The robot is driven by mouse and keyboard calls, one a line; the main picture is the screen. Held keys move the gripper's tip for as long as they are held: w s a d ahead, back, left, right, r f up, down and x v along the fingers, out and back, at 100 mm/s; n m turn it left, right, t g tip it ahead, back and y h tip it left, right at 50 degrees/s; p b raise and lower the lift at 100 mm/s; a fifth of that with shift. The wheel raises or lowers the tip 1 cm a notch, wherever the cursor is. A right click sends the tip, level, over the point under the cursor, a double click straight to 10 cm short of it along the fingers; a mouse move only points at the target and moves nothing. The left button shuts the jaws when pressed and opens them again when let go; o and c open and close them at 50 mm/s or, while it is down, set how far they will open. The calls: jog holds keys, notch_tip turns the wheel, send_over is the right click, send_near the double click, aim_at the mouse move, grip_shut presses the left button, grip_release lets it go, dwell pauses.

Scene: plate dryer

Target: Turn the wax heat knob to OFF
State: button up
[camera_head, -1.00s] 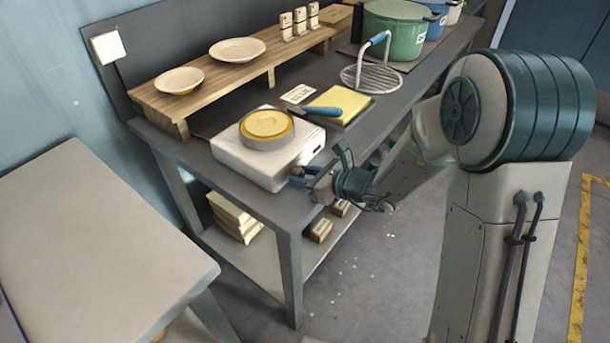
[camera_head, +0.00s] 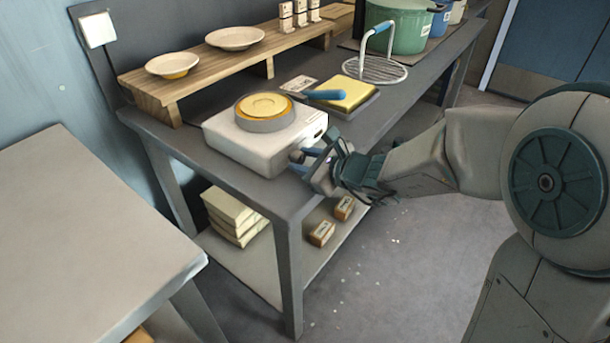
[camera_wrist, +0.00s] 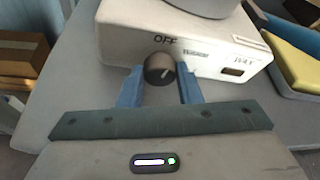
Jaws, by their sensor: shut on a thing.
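The wax heater is a white box (camera_head: 235,140) with a round yellow-topped pot (camera_head: 265,108) on it, at the front corner of the bench. Its dark round knob (camera_wrist: 159,69) is on the front face, with "OFF" printed above it and other lettering to the right. A light pointer mark on the knob points up and to the right, not straight at "OFF". My gripper (camera_head: 307,159) is at the heater's front face. In the wrist view its two blue fingers (camera_wrist: 158,87) stand on either side of the knob, shut on it. The head view hides the knob behind the gripper.
A yellow block (camera_head: 347,93) with a blue-handled tool (camera_head: 323,94) lies behind the heater. A wire rack (camera_head: 372,69) and green pot (camera_head: 398,27) stand further back. A wooden shelf (camera_head: 215,66) holds two bowls. A pale table (camera_head: 85,220) stands at the left.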

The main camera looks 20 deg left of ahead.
jog(key=shift+f+n+t+b, duration=0.25)
jog(key=shift+n+b, duration=0.35)
jog(key=shift+b, duration=1.45)
jog(key=shift+r+b, duration=0.2)
jog(key=shift+b, duration=0.1)
jog(key=o, duration=1)
jog(key=shift+s, duration=0.1)
jog(key=shift+c, duration=0.2)
jog(key=p, duration=0.5)
jog(key=shift+r+m, duration=0.3)
jog(key=shift+m, duration=0.1)
jog(key=shift+p, duration=0.45)
